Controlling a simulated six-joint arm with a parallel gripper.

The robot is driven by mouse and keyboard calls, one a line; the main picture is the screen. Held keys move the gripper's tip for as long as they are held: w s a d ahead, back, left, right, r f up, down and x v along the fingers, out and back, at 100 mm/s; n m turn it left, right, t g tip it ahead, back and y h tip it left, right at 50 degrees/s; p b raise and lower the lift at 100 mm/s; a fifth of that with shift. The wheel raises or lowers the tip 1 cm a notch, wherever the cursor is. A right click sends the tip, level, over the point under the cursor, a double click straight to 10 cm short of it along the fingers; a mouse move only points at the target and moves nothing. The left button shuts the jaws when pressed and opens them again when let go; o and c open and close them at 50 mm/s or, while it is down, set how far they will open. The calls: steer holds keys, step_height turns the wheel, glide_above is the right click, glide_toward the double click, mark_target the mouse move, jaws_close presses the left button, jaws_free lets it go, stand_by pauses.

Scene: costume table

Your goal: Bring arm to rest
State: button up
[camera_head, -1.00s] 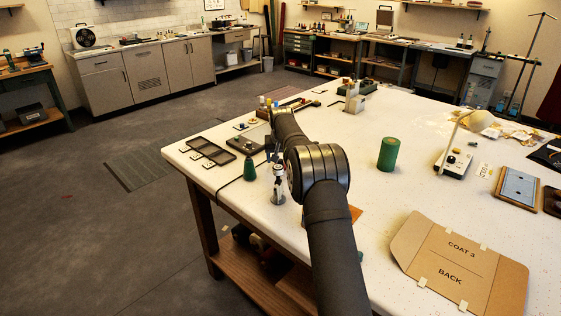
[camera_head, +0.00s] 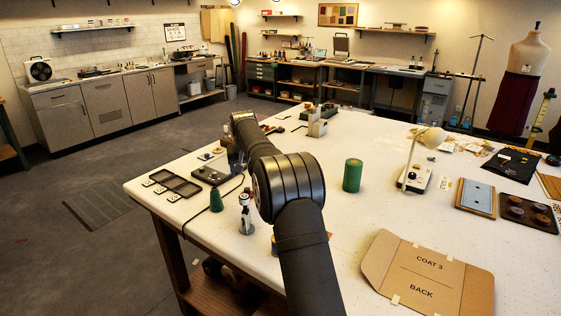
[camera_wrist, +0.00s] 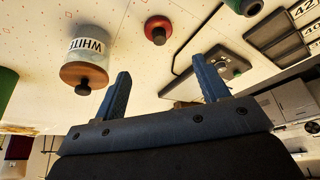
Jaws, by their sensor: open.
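My gripper (camera_wrist: 165,88) is open in the wrist view. Its two blue fingers stand well apart with nothing between them. In the head view my arm reaches out over the left part of the white table (camera_head: 320,225), and the gripper end (camera_head: 234,157) is dark and partly hidden by my own arm. In the wrist view a container marked WHITE (camera_wrist: 88,42) appears upside down to the left of the fingers, apart from them. A red knob-like piece (camera_wrist: 158,30) appears beyond the gap between the fingers.
A green bottle (camera_head: 215,203), a silver-topped bottle (camera_head: 246,215) and a compartment tray (camera_head: 175,184) stand near my arm. A green cylinder (camera_head: 352,175), lamp (camera_head: 413,180) and cardboard folder (camera_head: 430,272) lie to the right. The table's middle is largely clear.

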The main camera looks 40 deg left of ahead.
mark_target(247, 188)
steer(key=x, duration=1.1)
steer(key=shift+f, duration=0.25)
steer(key=shift+w+a+f, duration=0.15)
steer(key=shift+r, duration=1.75)
steer(key=shift+f, duration=0.1)
